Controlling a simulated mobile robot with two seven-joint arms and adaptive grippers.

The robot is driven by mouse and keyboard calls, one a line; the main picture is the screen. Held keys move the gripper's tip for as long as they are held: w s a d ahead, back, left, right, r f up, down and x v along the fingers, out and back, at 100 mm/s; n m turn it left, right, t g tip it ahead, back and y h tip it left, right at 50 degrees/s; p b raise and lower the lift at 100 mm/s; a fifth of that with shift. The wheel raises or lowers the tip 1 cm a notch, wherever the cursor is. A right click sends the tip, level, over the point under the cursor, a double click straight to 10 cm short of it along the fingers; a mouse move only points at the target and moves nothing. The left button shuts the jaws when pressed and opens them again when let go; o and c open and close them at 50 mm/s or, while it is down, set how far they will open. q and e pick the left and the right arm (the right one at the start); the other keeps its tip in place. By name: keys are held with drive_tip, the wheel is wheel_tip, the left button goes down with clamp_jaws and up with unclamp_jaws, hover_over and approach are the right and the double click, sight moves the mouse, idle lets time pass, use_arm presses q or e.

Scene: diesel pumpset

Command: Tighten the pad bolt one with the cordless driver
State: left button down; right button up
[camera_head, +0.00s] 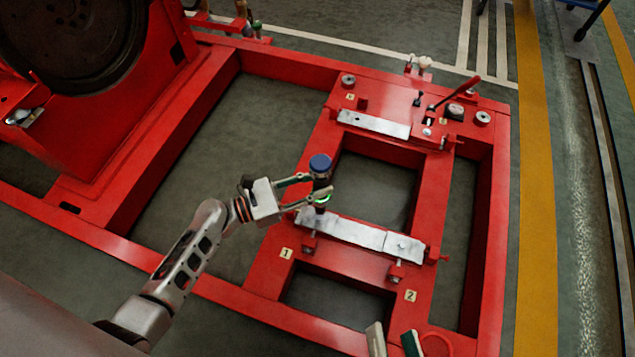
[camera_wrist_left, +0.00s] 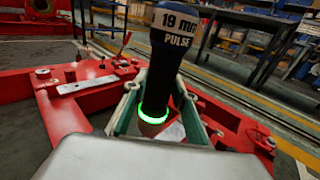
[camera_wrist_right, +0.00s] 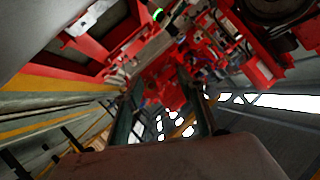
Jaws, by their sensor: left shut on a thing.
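The cordless driver (camera_head: 320,163) is dark with a blue cap and a lit green ring at its lower end. My left gripper (camera_head: 321,188) is shut on it and holds it roughly upright above the left end of the near metal pad plate (camera_head: 345,232), beside label 1 (camera_head: 286,253). In the left wrist view the driver (camera_wrist_left: 172,35) reads "19 mm PULSE" and stands between the fingers. Pad bolt one is hidden under the driver; I cannot tell whether the tip touches it. My right gripper (camera_head: 394,341) is at the bottom edge, open and empty, with its fingers apart (camera_wrist_right: 160,90).
The red frame (camera_head: 502,200) has open gaps. Label 2 (camera_head: 410,295) lies near the plate's right end, where another bolt (camera_head: 402,245) shows. A far plate (camera_head: 374,124) and a red-handled lever (camera_head: 457,92) stand behind. A large dark wheel (camera_head: 70,40) is at upper left.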

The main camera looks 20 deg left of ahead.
use_arm(q)
drive_tip(key=shift+a+r, duration=0.1)
drive_tip(key=shift+r, duration=0.1)
drive_tip(key=shift+s+f+b, duration=0.2)
drive_tip(key=shift+f+b, duration=0.35)
drive_tip(key=shift+f, duration=0.25)
drive_tip(key=shift+f+b, duration=0.35)
drive_tip(key=shift+f, duration=0.05)
drive_tip(key=shift+w+f, duration=0.1)
drive_tip(key=shift+f, duration=0.45)
drive_tip(key=shift+w+f, duration=0.1)
drive_tip(key=shift+f, duration=0.4)
use_arm(e)
drive_tip(key=m, duration=0.1)
drive_tip(key=a+m, duration=0.1)
drive_tip(key=shift+s+a+m, duration=0.15)
drive_tip(key=shift+a+m, duration=0.1)
drive_tip(key=shift+m, duration=0.05)
use_arm(q)
drive_tip(key=shift+f, duration=0.25)
